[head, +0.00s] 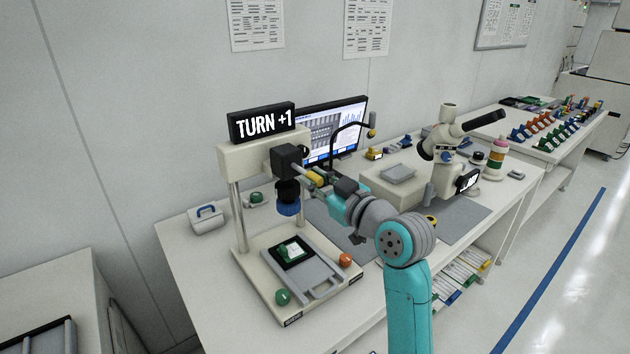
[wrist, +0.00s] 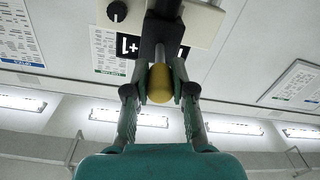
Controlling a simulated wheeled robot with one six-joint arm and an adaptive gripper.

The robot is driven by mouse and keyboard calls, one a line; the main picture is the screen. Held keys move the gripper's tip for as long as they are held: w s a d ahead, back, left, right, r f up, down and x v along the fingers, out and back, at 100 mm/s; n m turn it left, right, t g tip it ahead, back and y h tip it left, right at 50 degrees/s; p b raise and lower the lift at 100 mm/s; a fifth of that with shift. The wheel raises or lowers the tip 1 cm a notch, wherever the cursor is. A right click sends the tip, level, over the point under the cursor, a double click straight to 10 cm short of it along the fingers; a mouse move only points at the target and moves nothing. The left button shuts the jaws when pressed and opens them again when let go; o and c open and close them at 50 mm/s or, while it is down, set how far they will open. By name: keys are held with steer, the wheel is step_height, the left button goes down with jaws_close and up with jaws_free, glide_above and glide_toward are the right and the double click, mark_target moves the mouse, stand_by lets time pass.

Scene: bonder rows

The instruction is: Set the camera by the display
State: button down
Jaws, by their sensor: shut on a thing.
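A black camera (head: 286,160) with a blue-ringed lens (head: 288,205) hangs from the cream head of a two-post stand (head: 237,215). On top of the stand, a black display (head: 262,122) reads "TURN +1". In the wrist view the yellow knob (wrist: 160,82) sits between the two fingers of my gripper (wrist: 160,90).
Below the lens, a grey tray (head: 305,276) holds a small green part on the stand's base. Green (head: 283,297) and orange (head: 345,260) buttons flank it. A monitor (head: 335,128) stands behind, and a microscope (head: 445,150) stands to the right. A grey mat (head: 465,213) has clear room.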

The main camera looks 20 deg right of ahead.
steer(key=shift+w+d+n+g+y, duration=0.2)
steer(key=shift+d+n+y, duration=0.15)
steer(key=shift+y, duration=0.15)
steer(key=shift+w+d+n+g+y, duration=0.1)
steer(key=shift+d+n+g+y, duration=0.1)
steer(key=shift+n+y, duration=0.25)
steer(key=c, duration=1)
jaws_free()
steer(key=v, duration=1.2)
steer(key=shift+f, duration=0.1)
